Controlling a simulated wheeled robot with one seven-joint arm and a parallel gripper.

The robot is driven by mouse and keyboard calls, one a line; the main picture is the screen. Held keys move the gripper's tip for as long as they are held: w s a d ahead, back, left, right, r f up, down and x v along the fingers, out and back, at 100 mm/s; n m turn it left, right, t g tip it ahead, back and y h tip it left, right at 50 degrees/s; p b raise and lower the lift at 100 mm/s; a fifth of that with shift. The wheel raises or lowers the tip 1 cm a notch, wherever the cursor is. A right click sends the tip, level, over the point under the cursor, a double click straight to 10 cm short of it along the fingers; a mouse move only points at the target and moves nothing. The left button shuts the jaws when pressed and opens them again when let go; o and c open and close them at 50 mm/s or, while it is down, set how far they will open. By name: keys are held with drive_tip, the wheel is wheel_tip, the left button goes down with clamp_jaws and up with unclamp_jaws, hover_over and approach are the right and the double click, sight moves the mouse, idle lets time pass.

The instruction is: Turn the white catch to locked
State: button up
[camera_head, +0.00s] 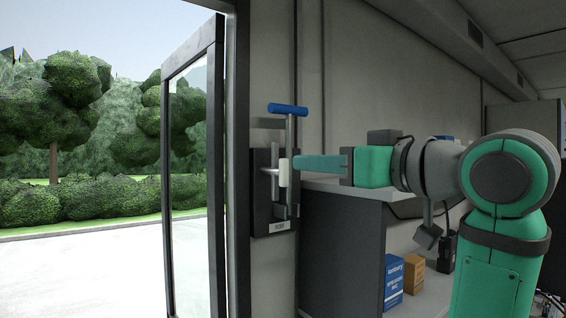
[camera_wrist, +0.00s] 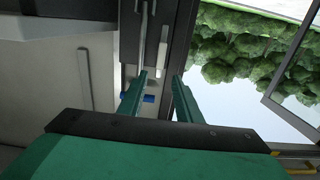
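The white catch (camera_head: 284,173) is a small upright white piece on a dark panel (camera_head: 261,212) fixed to the wall beside the doorway. In the wrist view the catch (camera_wrist: 158,58) lies just ahead of the fingertips, roughly in line with the gap between them. My gripper (camera_head: 297,164) reaches in from the right, its green fingertips close to the catch. In the wrist view my gripper's fingers (camera_wrist: 160,77) stand apart with nothing between them. I cannot tell whether a finger touches the catch. A blue-topped handle (camera_head: 288,109) stands on a metal rod above the catch.
A glazed door (camera_head: 213,150) stands open at left, with pavement and trees outside. A grey cabinet (camera_head: 340,245) sits right of the panel, below my arm. A blue box (camera_head: 394,280) and an orange box (camera_head: 414,273) are on a low shelf. A small label (camera_head: 279,227) is under the catch.

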sight(287, 162)
drive_tip(key=x, duration=1)
clamp_jaws()
